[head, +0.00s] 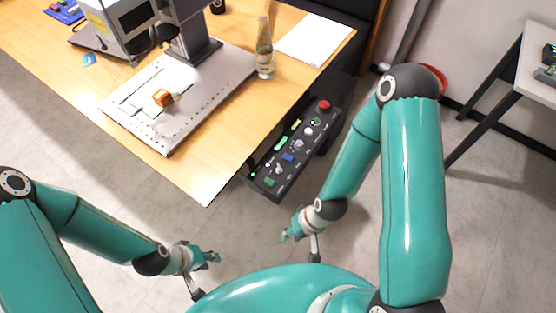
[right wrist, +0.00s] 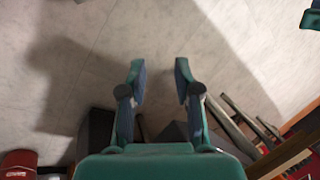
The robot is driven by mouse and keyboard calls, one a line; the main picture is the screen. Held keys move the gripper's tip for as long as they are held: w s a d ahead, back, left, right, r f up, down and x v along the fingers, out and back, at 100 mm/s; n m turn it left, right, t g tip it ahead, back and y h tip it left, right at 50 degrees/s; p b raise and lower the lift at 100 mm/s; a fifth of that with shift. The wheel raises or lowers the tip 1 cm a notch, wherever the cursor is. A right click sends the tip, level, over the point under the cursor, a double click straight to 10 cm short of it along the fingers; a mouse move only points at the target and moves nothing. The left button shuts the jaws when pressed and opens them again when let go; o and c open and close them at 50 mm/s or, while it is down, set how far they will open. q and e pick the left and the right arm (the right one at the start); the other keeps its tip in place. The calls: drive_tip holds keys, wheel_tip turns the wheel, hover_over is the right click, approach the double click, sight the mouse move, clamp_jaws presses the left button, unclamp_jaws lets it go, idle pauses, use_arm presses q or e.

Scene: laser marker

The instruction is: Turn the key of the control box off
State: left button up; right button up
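The black control box (head: 270,184) is mounted below the right edge of the wooden table. Its sloping panel carries a red button (head: 324,104) at the far end, a green button (head: 270,182) at the near end, and several knobs and coloured labels between. The key is too small to make out among them. My right gripper (head: 288,237) is below and in front of the box, apart from it. In the right wrist view the fingers (right wrist: 159,75) are spread with nothing between them. My left gripper (head: 215,256) hangs over the floor to the left, apart from the box; its finger gap is unclear.
The wooden table (head: 225,135) holds the laser marker (head: 190,30) with an orange block (head: 162,97) on its plate, a bottle (head: 264,50) and white paper (head: 314,38). A white table (head: 540,65) stands at right. Floor around my grippers is clear.

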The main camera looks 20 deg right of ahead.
wheel_tip(320, 180, up, 23)
drive_tip(key=h+b, duration=0.3)
drive_tip(key=h, duration=0.1)
hover_over(279, 166)
drive_tip(key=shift+n+g, duration=0.3)
wheel_tip(279, 166, down, 16)
drive_tip(key=shift+f, duration=0.2)
clamp_jaws()
